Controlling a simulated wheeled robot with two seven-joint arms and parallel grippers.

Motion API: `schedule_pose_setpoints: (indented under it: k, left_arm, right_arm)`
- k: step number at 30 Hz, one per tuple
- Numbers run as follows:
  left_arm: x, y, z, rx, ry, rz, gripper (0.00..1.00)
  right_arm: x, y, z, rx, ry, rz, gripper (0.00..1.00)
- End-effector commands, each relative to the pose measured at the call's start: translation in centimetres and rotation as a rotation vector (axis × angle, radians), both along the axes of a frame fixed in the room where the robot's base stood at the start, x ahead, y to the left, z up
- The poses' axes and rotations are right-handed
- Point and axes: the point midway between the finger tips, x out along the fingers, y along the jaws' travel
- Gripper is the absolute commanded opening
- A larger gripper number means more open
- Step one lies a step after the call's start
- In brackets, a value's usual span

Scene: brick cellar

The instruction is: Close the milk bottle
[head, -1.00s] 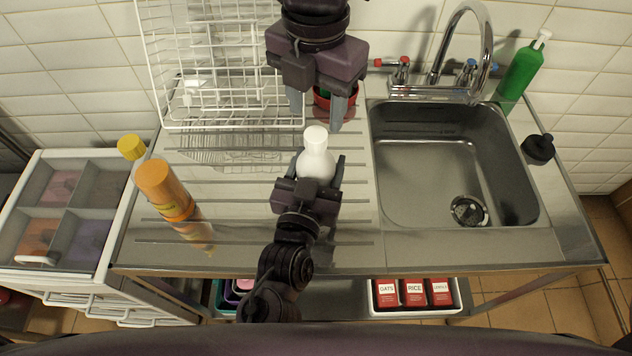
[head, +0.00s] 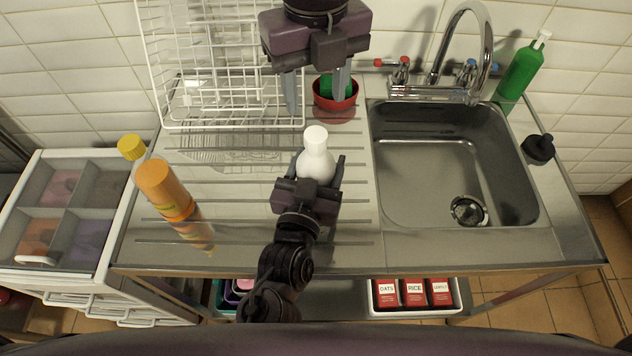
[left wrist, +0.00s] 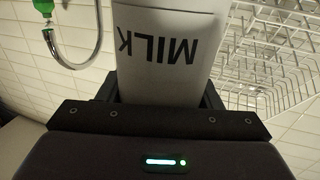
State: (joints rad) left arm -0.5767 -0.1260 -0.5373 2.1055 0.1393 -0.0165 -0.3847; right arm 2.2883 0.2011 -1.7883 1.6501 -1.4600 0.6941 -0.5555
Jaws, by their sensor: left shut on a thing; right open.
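The white milk bottle (head: 318,162) stands upright on the ribbed drainboard, with a white cap (head: 315,135) on its neck. How tightly the cap sits cannot be told. My left gripper (head: 319,176) is shut around the bottle's body from the front. In the left wrist view the bottle (left wrist: 165,50) fills the jaws and its MILK lettering appears upside down. My right gripper (head: 317,102) is open and empty, fingers pointing down, behind the bottle and apart from the cap in the picture.
A white wire dish rack (head: 232,122) stands behind left. A red bowl (head: 335,103) with something green sits behind the bottle. The sink (head: 440,165) and tap (head: 440,60) are at right.

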Motion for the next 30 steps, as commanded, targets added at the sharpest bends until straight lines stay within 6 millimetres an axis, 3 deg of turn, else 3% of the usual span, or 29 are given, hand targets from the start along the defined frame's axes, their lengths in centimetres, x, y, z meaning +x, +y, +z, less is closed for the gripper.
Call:
schedule_pose_setpoints:
  k: [5, 18, 30]
  left_arm:
    - [0.0, 0.0, 0.0, 0.000, 0.000, 0.000, 0.00]
    - [0.0, 0.0, 0.0, 0.000, 0.000, 0.000, 0.00]
    - [0.0, 0.0, 0.0, 0.000, 0.000, 0.000, 0.00]
  right_arm:
    - [0.0, 0.0, -1.3, -0.001, 0.005, 0.001, 0.49]
    - [0.0, -0.1, -7.3, -0.002, 0.001, -0.002, 0.49]
    - [0.0, -0.1, -8.0, 0.000, 0.001, -0.002, 0.49]
